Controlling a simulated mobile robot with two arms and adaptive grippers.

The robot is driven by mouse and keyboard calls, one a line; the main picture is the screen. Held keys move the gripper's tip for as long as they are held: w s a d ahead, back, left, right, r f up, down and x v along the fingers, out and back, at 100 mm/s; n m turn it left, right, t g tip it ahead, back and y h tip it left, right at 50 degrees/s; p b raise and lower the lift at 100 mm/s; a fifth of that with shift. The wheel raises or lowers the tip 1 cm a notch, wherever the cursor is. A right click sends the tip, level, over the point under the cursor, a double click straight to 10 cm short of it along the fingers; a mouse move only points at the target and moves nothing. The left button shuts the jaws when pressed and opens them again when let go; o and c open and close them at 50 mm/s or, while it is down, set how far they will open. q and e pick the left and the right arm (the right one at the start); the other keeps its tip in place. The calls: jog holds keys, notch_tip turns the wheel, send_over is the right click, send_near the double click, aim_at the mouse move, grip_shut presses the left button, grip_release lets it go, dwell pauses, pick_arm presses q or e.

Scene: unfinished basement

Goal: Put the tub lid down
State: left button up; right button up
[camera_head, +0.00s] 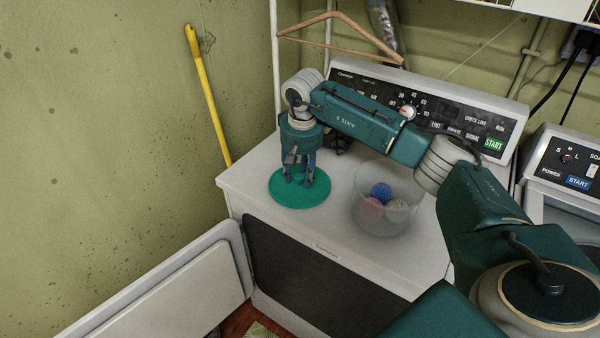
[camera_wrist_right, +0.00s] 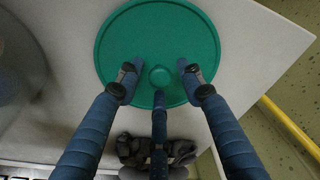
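The tub lid (camera_head: 300,190) is a round green disc. It lies flat on the white machine top, left of the clear tub (camera_head: 364,215). The lid (camera_wrist_right: 118,45) also shows in the right wrist view, with a small round knob (camera_wrist_right: 160,76) in its middle. My right gripper (camera_head: 298,180) points straight down over the lid. In the right wrist view its three fingers (camera_wrist_right: 159,82) are spread around the knob, with gaps between them and it. The tub is open and holds blue, pink and beige balls. My left gripper is not in view.
The white machine top (camera_head: 250,182) has a control panel (camera_head: 470,123) at its back. A dark crumpled thing (camera_wrist_right: 155,150) lies behind the lid. A wooden hanger (camera_head: 340,30) hangs above. A yellow pole (camera_head: 208,95) leans on the left wall.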

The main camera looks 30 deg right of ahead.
aim_at(301, 188)
jog(key=shift+r, duration=0.65)
notch_tip(301, 188, up, 11)
jog(key=s+b, duration=0.1)
jog(key=b, duration=0.1)
jog(key=shift+s+a+b, duration=0.35)
jog(key=shift+b, duration=0.05)
jog(key=shift+a+f, duration=0.1)
